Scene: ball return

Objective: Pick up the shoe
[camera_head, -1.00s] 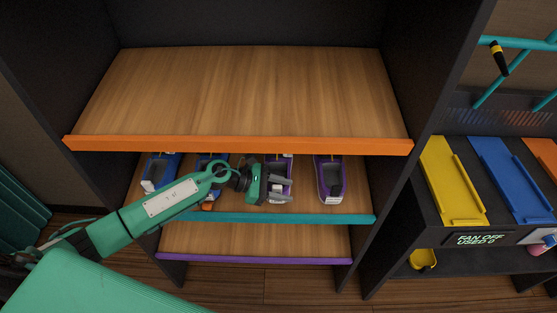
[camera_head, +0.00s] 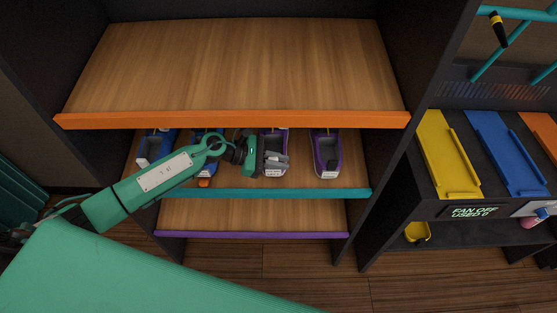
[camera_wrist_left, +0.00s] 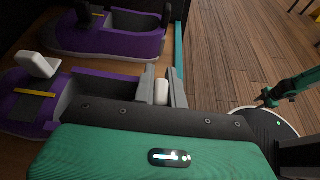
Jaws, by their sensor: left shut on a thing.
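A purple and grey shoe (camera_head: 266,144) with a white label stands on the teal-edged middle shelf in the head view, between a blue shoe and another purple shoe (camera_head: 326,150). My left gripper (camera_head: 276,160) reaches in from the left and is shut at the near, heel end of this shoe. In the left wrist view the held shoe (camera_wrist_left: 20,112) shows purple sides, a yellow strip and a white tongue; the jaws (camera_wrist_left: 163,92) close on a whitish part at its heel. The palm hides part of the shoe.
The orange-edged shelf (camera_head: 235,121) lies bare just above the shoes. Two blue shoes (camera_head: 154,147) stand left, partly behind my arm. The teal shelf lip (camera_head: 300,193) runs in front. Yellow (camera_head: 440,152) and blue ramps stand right. The purple-edged lower shelf is bare where visible.

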